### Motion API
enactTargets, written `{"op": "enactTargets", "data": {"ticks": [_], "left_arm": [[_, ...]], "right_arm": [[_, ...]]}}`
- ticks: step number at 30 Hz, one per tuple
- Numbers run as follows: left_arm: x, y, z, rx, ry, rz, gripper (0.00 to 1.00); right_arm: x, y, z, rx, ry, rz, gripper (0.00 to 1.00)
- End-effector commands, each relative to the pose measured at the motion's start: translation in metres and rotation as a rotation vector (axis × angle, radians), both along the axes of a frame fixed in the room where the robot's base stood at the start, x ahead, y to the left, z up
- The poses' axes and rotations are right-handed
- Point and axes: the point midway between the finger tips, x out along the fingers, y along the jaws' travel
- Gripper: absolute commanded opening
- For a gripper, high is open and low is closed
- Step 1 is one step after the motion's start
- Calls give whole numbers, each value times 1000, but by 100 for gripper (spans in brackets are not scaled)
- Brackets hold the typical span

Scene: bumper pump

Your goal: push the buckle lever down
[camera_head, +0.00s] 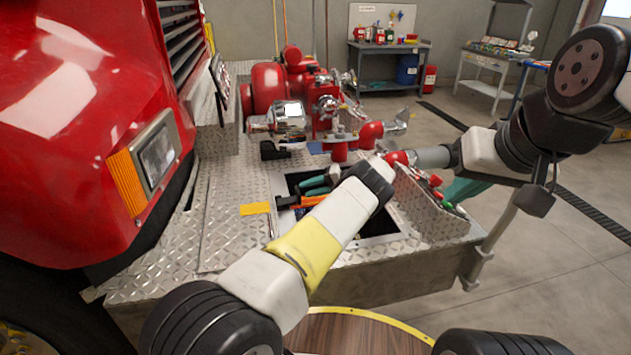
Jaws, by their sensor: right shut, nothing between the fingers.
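An orange strap or handle (308,201) with a black buckle-like part (287,202) lies across the open compartment in the diamond-plate bumper (225,225). I cannot make out its lever clearly. My left arm reaches in from the lower left over the compartment. Its end (377,172) is beyond the orange part, and the arm itself hides the fingers. My right gripper (412,158) comes in from the right, shut and empty, close to the left arm's end and beside red fittings. It is apart from the orange part.
The red pump (268,86) with chrome fittings (290,119) stands behind the compartment. The red truck body (70,120) blocks the left. A sloped panel with coloured knobs (435,205) borders the compartment's right side. Open floor lies to the right.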

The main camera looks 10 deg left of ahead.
Motion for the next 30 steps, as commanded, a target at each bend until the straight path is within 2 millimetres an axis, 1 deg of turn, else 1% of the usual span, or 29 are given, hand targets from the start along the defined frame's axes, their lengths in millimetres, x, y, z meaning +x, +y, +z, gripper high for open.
{"op": "enactTargets", "data": {"ticks": [1,6,9,13,23,26,29,30], "left_arm": [[0,-10,4,-2,-1,-3,33],[-1,-36,15,-3,-2,-2,33],[-1,-48,19,-3,-1,-2,33],[-2,-55,23,-2,1,-1,33],[-2,-55,25,-4,0,3,33],[0,-47,35,-29,1,19,33],[1,-31,57,-85,5,52,33],[0,-23,68,-116,6,67,33]], "right_arm": [[0,0,0,0,0,0,0],[0,0,0,0,0,0,0],[0,0,0,0,0,0,0],[0,0,0,0,0,0,0],[0,0,0,0,0,0,0],[0,0,0,0,0,0,0],[0,0,0,0,0,0,0],[0,0,0,0,0,0,0]]}}
